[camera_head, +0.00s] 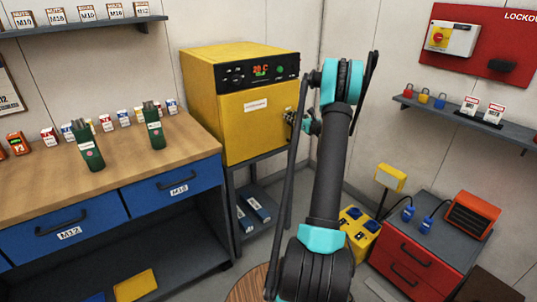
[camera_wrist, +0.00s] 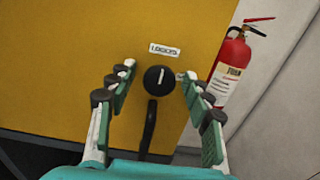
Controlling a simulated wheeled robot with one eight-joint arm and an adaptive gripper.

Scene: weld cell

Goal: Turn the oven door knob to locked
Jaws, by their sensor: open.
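The yellow oven (camera_head: 208,95) stands on a dark stand, its door closed; the display reads about 20 C. In the wrist view, the round black knob (camera_wrist: 153,87) sits on the yellow door (camera_wrist: 70,60). Its white mark stands nearly upright, towards the LOCKED label (camera_wrist: 164,50) above. A dark handle (camera_wrist: 150,125) hangs below the knob. My gripper (camera_wrist: 156,76) is open, with one finger on each side of the knob and gaps visible between. In the head view my gripper (camera_head: 303,122) is at the door's right edge, and the knob is hard to make out.
A red fire extinguisher (camera_wrist: 231,68) stands right of the door, close to my right finger. A wooden-topped workbench (camera_head: 115,150) is left of the oven. A red drawer cabinet (camera_head: 415,255) and a yellow socket box (camera_head: 358,235) stand to the right.

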